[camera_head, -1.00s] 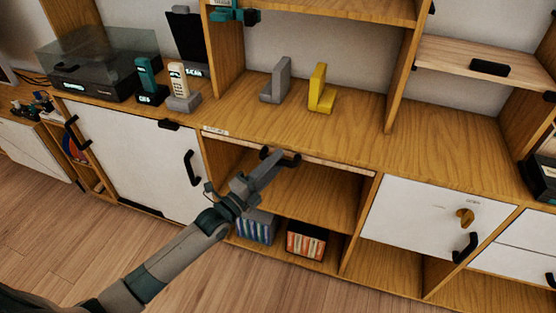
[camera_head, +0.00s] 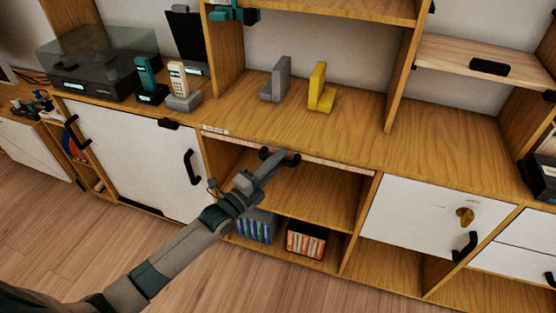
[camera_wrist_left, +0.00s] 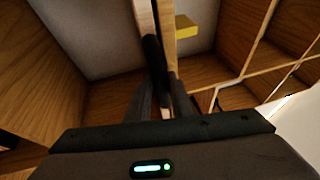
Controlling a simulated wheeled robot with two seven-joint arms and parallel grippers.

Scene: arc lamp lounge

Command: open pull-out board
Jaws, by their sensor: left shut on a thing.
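The pull-out board (camera_head: 335,165) is a thin pale wooden edge under the cabinet top, above an open bay, and looks about flush with the front. Its dark bar handle (camera_head: 265,153) sits on that edge. My left gripper (camera_head: 285,160) reaches up to the handle from the lower left and is shut on it, covering part of it. In the left wrist view the dark handle (camera_wrist_left: 153,62) runs between the two fingers of my left gripper (camera_wrist_left: 162,95), beside the pale board edge (camera_wrist_left: 145,20). My right gripper is not in view.
A white door (camera_head: 140,160) with a dark handle is left of the bay, and a white drawer front (camera_head: 425,215) is right. Book boxes (camera_head: 306,241) stand low in the bay. Grey (camera_head: 276,82) and yellow (camera_head: 320,90) bookends stand on top. The floor in front is clear.

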